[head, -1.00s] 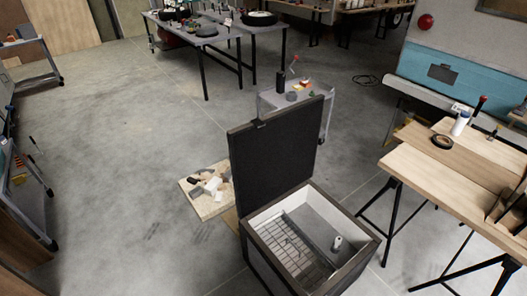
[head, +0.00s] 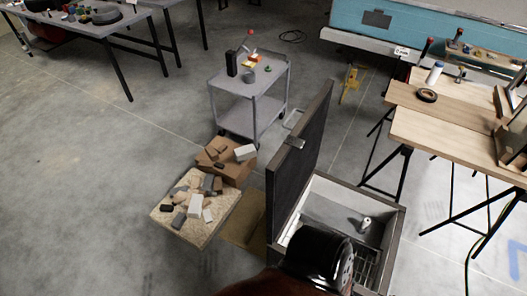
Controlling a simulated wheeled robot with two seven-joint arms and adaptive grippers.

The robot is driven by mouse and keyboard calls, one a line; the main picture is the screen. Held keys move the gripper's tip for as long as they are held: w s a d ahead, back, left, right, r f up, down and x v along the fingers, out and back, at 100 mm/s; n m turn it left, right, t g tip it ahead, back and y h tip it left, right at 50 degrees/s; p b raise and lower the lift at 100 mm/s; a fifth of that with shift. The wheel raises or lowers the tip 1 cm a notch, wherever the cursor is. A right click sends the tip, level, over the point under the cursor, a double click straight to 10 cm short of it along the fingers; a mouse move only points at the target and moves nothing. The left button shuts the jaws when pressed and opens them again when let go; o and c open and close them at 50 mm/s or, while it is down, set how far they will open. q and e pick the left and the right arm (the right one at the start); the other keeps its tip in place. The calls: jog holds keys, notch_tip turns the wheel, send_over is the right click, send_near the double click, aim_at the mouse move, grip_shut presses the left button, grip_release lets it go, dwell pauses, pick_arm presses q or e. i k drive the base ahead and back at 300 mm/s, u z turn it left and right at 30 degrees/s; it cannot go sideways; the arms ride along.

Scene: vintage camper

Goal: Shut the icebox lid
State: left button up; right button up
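The icebox (head: 397,240) stands at the lower right of the head view. It is a pale-lined box with a dark rim, a wire rack and a small white cylinder (head: 366,222) inside. Its dark lid (head: 296,165) stands open, raised steeply along the box's left side, with a small metal latch on its edge. A black rounded part of my own arm is in front of the icebox at the bottom and hides its near left part. Neither of my grippers can be seen.
A low board with loose blocks (head: 193,204) and a cardboard box (head: 229,170) are left of the icebox. A grey cart (head: 250,100) stands behind it. A wooden trestle table (head: 450,145) is close on the right. The floor at left is clear.

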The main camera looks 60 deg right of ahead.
aim_at(291, 169)
jog(key=i, duration=1.65)
jog(key=z, duration=5)
jog(key=k, duration=0.6)
jog(key=u, duration=0.85)
jog(key=i, duration=0.45)
jog(key=z, duration=0.15)
